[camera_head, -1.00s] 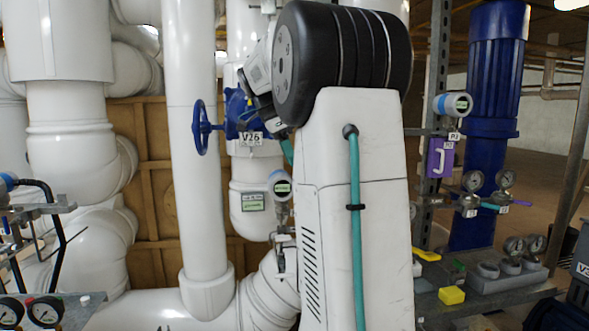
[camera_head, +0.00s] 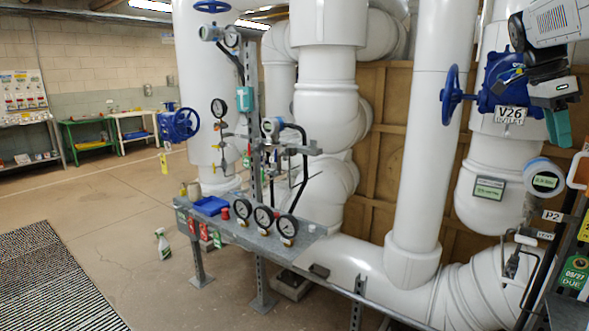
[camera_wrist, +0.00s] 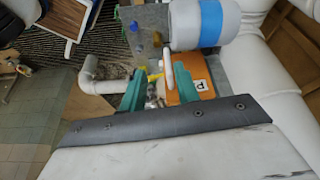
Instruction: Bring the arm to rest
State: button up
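My arm enters the head view at the upper right, in front of the blue valve body. My gripper (camera_head: 560,128) hangs there with a teal finger pointing down, close to the V26 tag (camera_head: 510,115). In the wrist view my gripper (camera_wrist: 170,72) shows two teal fingers spread apart. A pale bar and an orange panel (camera_wrist: 188,90) with a white label lie beyond and between them. I see nothing clamped by the fingers. Whether they touch anything is not clear.
A blue handwheel (camera_head: 452,95) and tall white pipes stand left of the arm. A grey bench (camera_head: 315,240) carries several gauges. A display gauge (camera_head: 543,178) sits below the gripper.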

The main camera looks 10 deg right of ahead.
jog(key=s+a+f+n+t, duration=0.1)
jog(key=s+a+f+n, duration=0.15)
jog(key=a+n, duration=0.55)
jog(key=s+a+f+n+t, duration=0.1)
jog(key=s+a+f+n, duration=0.2)
jog(key=a, duration=0.8)
jog(key=s+a+f+n+t+y, duration=0.2)
jog(key=s+a+f+n+y, duration=0.1)
jog(key=s+a+f+n, duration=0.9)
jog(key=a+f+n, duration=0.2)
jog(key=a+f, duration=0.1)
jog(key=shift+s+a, duration=0.15)
jog(key=shift+a, duration=0.05)
